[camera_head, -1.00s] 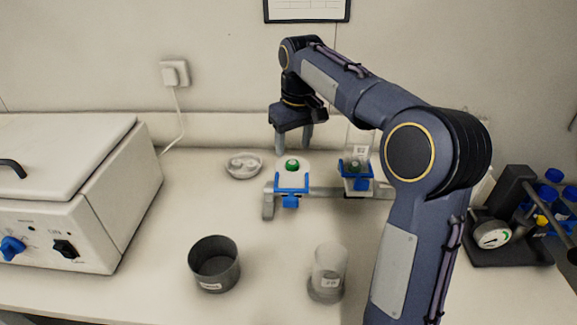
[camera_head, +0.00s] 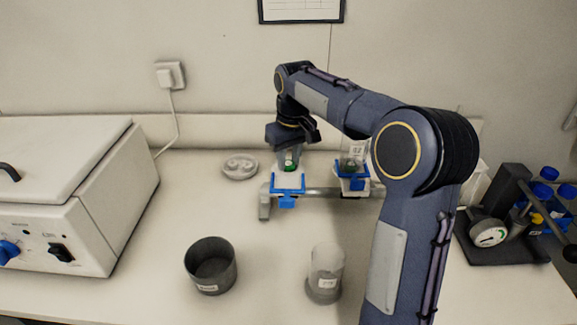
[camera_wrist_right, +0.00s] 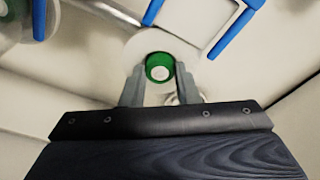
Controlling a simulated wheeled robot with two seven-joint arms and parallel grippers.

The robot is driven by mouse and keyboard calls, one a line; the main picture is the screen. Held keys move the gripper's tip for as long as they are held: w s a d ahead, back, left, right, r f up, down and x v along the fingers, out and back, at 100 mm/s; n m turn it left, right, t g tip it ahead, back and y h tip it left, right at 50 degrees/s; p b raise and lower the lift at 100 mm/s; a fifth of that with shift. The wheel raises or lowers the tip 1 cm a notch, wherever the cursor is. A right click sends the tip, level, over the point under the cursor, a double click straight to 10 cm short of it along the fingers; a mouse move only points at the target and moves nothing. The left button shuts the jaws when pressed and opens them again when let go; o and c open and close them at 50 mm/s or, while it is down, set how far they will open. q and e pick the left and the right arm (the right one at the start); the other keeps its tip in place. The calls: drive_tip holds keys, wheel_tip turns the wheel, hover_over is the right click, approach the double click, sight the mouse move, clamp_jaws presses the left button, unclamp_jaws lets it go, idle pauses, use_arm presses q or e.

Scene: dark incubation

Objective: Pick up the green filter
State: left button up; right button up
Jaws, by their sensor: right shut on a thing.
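The green filter (camera_head: 290,166) is a small round green piece at the white funnel-like part in the left blue holder (camera_head: 288,190) of the rack. My right gripper (camera_head: 289,160) points down over it and is shut on it. In the right wrist view the green filter (camera_wrist_right: 159,67) shows as a green ring with a pale centre between the two grey fingertips (camera_wrist_right: 160,82). Whether it has lifted off the white part beneath cannot be told. My left gripper is not in view.
A second blue holder with a clear labelled vessel (camera_head: 353,158) stands right of the filter. A shallow dish (camera_head: 240,167) lies to its left. A dark pot (camera_head: 211,266) and a clear beaker (camera_head: 325,272) stand in front. A white machine (camera_head: 60,215) is left, a gauge pump (camera_head: 490,236) right.

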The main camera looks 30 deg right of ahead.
sight(288, 160)
drive_tip(key=shift+r, duration=0.1)
drive_tip(key=shift+r, duration=0.25)
wheel_tip(288, 160, up, 2)
drive_tip(key=shift+r, duration=0.15)
drive_tip(key=s+a+r, duration=0.9)
drive_tip(key=a+r, duration=0.1)
drive_tip(key=shift+a+b, duration=0.3)
drive_tip(key=shift+b, duration=0.05)
drive_tip(key=shift+s, duration=0.1)
idle(0.3)
